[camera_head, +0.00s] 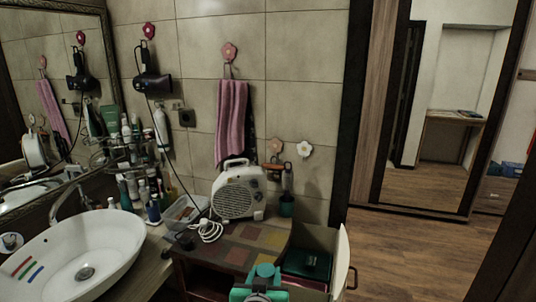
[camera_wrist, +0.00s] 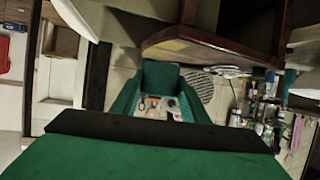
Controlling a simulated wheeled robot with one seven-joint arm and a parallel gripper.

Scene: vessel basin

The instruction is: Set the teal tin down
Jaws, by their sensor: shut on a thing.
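A teal tin (camera_head: 265,271) shows at the bottom centre of the head view, over the front edge of the cabinet. My gripper (camera_head: 264,283) is shut on it and holds it level. In the wrist view the tin (camera_wrist: 162,75) is a green block between the fingertips of my gripper (camera_wrist: 160,88), with the green palm filling the bottom. The underside of the tin is hidden, so I cannot tell whether it touches anything.
An open drawer at right holds a dark green box (camera_head: 306,265). A basin (camera_head: 70,250) is at left. Bare cabinet top lies before the heater.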

